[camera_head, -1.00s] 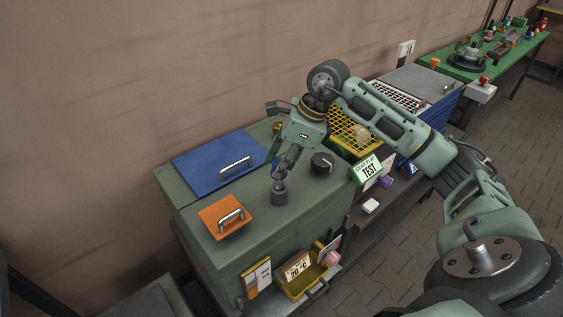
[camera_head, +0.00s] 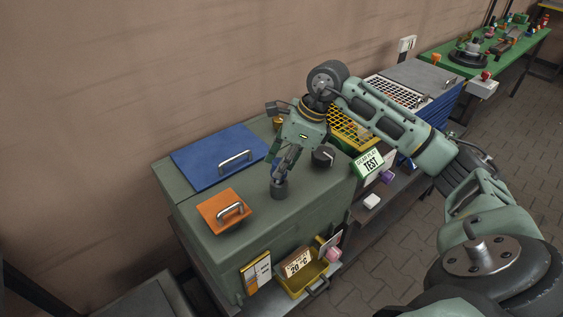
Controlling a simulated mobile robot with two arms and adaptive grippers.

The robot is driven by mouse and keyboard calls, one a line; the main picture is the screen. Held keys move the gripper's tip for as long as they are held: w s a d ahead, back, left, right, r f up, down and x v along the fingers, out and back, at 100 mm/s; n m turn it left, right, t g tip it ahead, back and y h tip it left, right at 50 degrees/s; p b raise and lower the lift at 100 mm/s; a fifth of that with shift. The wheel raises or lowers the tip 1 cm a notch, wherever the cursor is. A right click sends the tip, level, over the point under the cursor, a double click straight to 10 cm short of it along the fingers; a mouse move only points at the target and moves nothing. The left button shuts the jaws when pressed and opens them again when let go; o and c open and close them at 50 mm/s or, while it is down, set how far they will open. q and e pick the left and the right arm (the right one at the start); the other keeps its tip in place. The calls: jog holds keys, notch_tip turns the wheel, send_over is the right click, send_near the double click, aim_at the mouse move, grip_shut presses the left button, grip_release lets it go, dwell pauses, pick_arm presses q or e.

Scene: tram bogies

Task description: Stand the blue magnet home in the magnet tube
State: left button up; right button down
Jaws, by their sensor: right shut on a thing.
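I cannot tell how deep the magnet sits in the tube. My left gripper is not in view.
The cabinet top (camera_head: 190,205) also has a blue lid (camera_head: 205,161), an orange lid (camera_head: 215,212) and a black knob (camera_head: 323,156). A green TEST sign (camera_head: 369,162) stands to the right. A yellow bin (camera_head: 300,283) is at the cabinet's front.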

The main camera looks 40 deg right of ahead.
jog(key=shift+f+b, duration=0.95)
jog(key=shift+f, duration=0.25)
jog(key=c, duration=1.4)
grip_release()
jog(key=shift+o, duration=0.2)
jog(key=v, duration=1.2)
